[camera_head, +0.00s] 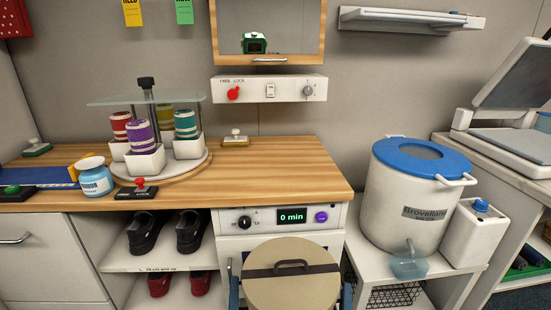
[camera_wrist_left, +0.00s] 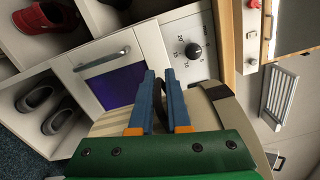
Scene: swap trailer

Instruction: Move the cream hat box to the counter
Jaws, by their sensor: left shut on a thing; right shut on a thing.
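The cream hat box (camera_head: 291,292), round with a dark band across its lid, is at the bottom centre of the head view, in front of the counter (camera_head: 270,165). My left gripper (camera_head: 234,292) is at its left side and my right gripper (camera_head: 347,296) at its right side; only small blue parts of each show. Both are shut on the box. In the left wrist view the blue fingers of my left gripper (camera_wrist_left: 162,100) are close together against the cream box (camera_wrist_left: 215,105). The lower part of the box is out of the head view.
The counter's right front is bare wood. A rotating stand (camera_head: 160,172) with spools, a blue jar (camera_head: 95,178) and a red-knobbed block (camera_head: 137,190) occupy its left. A timer panel (camera_head: 291,216) is under the counter edge. A white bucket (camera_head: 405,205) stands right.

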